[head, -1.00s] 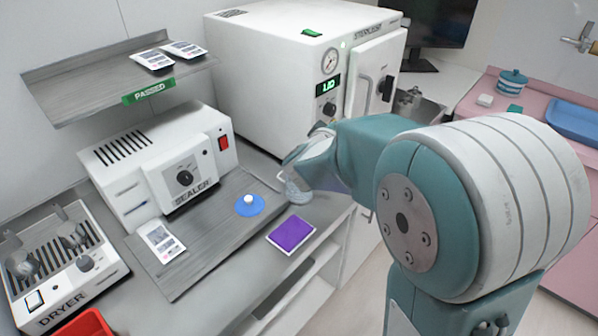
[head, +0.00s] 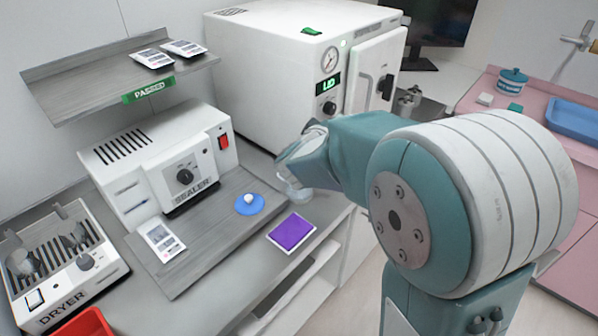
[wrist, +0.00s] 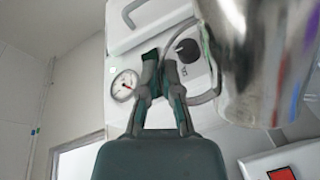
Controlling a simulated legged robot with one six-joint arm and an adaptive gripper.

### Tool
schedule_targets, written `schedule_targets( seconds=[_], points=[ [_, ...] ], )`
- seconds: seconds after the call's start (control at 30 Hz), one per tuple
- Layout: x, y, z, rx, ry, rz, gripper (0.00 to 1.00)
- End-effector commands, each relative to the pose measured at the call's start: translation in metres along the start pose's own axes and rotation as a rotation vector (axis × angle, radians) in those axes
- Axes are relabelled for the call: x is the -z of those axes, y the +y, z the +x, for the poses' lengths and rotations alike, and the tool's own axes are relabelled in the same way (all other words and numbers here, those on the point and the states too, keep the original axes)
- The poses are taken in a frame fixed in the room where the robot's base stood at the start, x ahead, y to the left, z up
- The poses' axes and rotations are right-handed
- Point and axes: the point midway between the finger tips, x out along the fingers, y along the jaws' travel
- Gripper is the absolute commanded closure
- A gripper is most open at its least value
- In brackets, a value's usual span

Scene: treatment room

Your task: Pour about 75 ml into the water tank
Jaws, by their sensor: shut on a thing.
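My gripper (wrist: 162,72) is shut on the thin handle of a shiny, see-through or metallic jug (wrist: 255,70), which fills the upper right of the wrist view. In the head view the jug (head: 297,190) is a small clear shape just below my gripper, largely hidden by it. It hangs over the counter's front edge, in front of the white steriliser (head: 275,75). The steriliser's green display seems to read LID. I cannot make out the water tank's opening, the water level or the jug's exact tilt.
A purple pad (head: 291,231) and a blue disc with a white knob (head: 249,204) lie near the front edge. The sealer (head: 160,165) and dryer (head: 60,268) stand to the left. A shelf (head: 100,88) with pouches hangs above. The steriliser's door handle projects nearby.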

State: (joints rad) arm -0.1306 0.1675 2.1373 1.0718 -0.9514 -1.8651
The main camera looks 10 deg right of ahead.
Motion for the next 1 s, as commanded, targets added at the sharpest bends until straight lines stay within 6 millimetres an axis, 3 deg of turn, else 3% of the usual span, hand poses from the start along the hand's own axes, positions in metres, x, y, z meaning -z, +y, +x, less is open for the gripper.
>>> schedule_targets(
  seconds=[0.67, 1.0],
  points=[
    [0.0067, 0.0006, -0.0022, -0.016, 0.003, -0.041, 1.0],
    [-0.0027, 0.004, 0.0018, -0.009, -0.001, -0.023, 1.0]
  ],
)
